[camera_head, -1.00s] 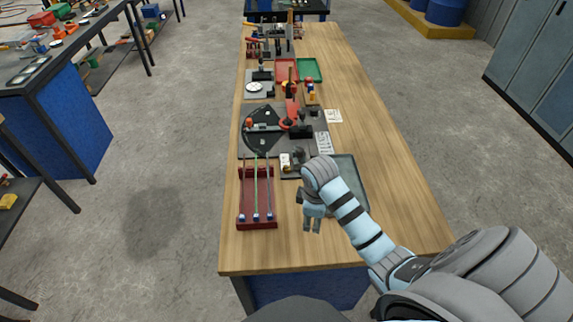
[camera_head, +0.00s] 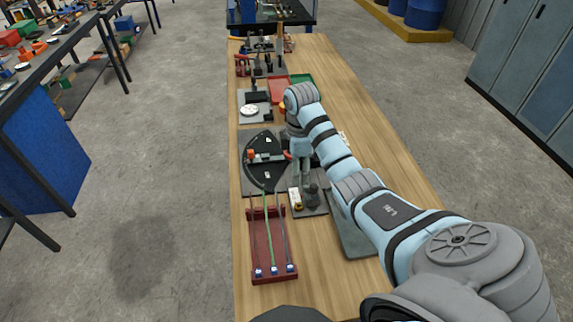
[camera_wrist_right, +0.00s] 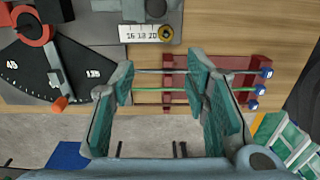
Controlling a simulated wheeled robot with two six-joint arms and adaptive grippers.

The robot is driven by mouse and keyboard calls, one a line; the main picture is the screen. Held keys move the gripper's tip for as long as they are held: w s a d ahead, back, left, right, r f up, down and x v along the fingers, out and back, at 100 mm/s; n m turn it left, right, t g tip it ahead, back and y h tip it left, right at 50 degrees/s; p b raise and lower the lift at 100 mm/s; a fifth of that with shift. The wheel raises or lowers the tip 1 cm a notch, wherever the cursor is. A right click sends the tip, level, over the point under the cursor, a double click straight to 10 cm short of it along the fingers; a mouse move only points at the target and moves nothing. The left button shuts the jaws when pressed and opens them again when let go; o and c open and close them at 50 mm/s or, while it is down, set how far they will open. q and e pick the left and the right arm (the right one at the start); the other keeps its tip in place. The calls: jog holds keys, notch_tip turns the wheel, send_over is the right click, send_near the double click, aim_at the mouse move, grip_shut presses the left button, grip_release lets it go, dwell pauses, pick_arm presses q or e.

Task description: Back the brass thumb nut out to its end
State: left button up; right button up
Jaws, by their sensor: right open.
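The brass thumb nut (camera_wrist_right: 166,32) shows in the right wrist view at the right end of a white scale plate (camera_wrist_right: 145,33) with numbers, on a grey block. In the head view the nut (camera_head: 298,206) is a small yellowish spot at the near end of that fixture, beside my gripper. My right gripper (camera_head: 301,180) points down over the fixture. My left gripper is not in view.
A dark red rack (camera_head: 260,247) with several blue-capped rods stands at the near left. A black dial plate (camera_head: 262,162) with an orange-red piece lies behind it. A grey tray (camera_head: 352,238) lies under my right arm. The table's right side (camera_head: 375,140) is clear.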

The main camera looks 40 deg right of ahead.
notch_tip(320, 180, down, 3)
jog(key=b, duration=0.2)
send_over(299, 206)
jog(key=f, duration=0.6)
jog(key=shift+s, duration=0.35)
jog(key=f, duration=0.2)
jog(key=w+f+b, duration=0.1)
jog(key=f, duration=0.2)
jog(key=shift+w, duration=0.1)
jog(key=shift+s+r, duration=0.1)
jog(key=shift+s, duration=0.2)
jog(key=shift+c, duration=1.3)
grip_shut()
jog(key=shift+r+n+p, duration=0.2)
jog(key=shift+n+p, duration=0.4)
jog(key=shift+n, duration=0.8)
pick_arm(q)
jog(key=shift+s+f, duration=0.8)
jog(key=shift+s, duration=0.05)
pick_arm(e)
jog(key=shift+f, duration=0.2)
